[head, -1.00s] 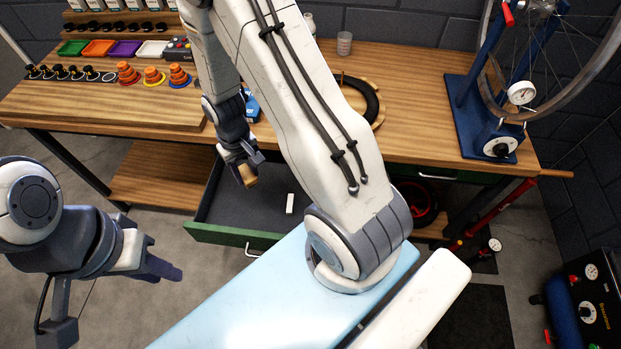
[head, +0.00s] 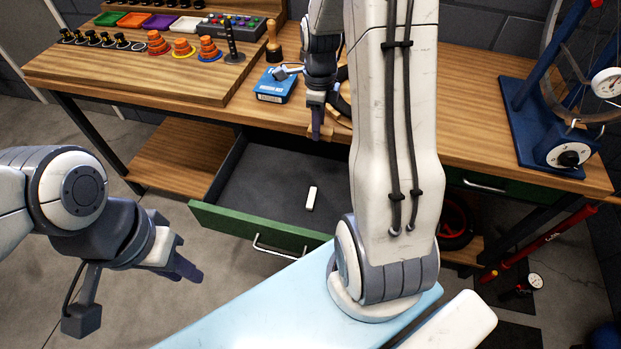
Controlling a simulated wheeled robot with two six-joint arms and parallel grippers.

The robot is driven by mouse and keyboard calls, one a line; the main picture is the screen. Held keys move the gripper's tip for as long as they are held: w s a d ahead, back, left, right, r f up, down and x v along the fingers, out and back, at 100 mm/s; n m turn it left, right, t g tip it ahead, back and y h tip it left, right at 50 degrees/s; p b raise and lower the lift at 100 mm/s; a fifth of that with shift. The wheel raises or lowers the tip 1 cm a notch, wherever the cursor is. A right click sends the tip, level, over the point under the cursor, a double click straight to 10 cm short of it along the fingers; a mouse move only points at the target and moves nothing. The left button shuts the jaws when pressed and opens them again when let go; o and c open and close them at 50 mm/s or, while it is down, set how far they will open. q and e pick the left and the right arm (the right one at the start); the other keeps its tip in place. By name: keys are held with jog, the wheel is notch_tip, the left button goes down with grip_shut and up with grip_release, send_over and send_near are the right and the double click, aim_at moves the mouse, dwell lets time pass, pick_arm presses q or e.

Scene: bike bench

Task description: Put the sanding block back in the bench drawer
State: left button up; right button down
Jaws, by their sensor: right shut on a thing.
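The bench drawer (head: 272,232) is pulled out, with a green front and a dark grey inside. A small white block (head: 312,198) lies on its floor. My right gripper (head: 318,130) points down in front of the bench edge, towards the drawer's back right. It is shut on a small tan block (head: 327,130), seemingly the sanding block, mostly hidden behind the fingers. My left gripper (head: 187,268) is low at the left, apart from the drawer and empty as far as I see; its finger gap does not show clearly.
The wooden bench top (head: 470,110) overhangs the drawer. A blue box (head: 275,86) and orange cones (head: 184,48) stand on it. A blue wheel stand (head: 540,130) is at the right. My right arm hides part of the bench. Most of the drawer floor is bare.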

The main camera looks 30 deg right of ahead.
aim_at(317, 177)
notch_tip(317, 177, down, 18)
jog(key=shift+r, duration=0.1)
dwell(0.5)
jog(key=c, duration=0.7)
grip_release()
jog(key=shift+c, duration=0.2)
